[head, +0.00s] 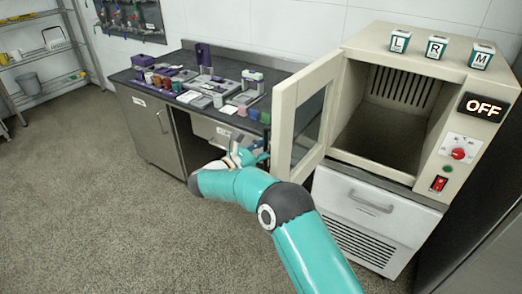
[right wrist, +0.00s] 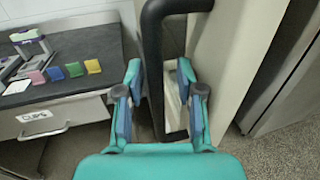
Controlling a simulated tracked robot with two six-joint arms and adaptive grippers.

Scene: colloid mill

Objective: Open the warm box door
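The warm box (head: 400,110) is a beige cabinet at the right in the head view. Its door (head: 284,130), with a glass window, stands swung wide open to the left, and the chamber looks empty. My right gripper (head: 246,154) is just left of the door's free edge. In the right wrist view my right gripper (right wrist: 161,78) is open, one finger on each side of the black door handle's (right wrist: 153,60) upright bar. I cannot tell whether the fingers touch it. My left gripper is not in view.
A display on the box reads OFF (head: 484,107), above a red knob (head: 458,153). Blocks L (head: 399,41), R and M stand on top. A dark counter (head: 290,66) with several small items stands left of the door. The floor (head: 90,210) at left is clear.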

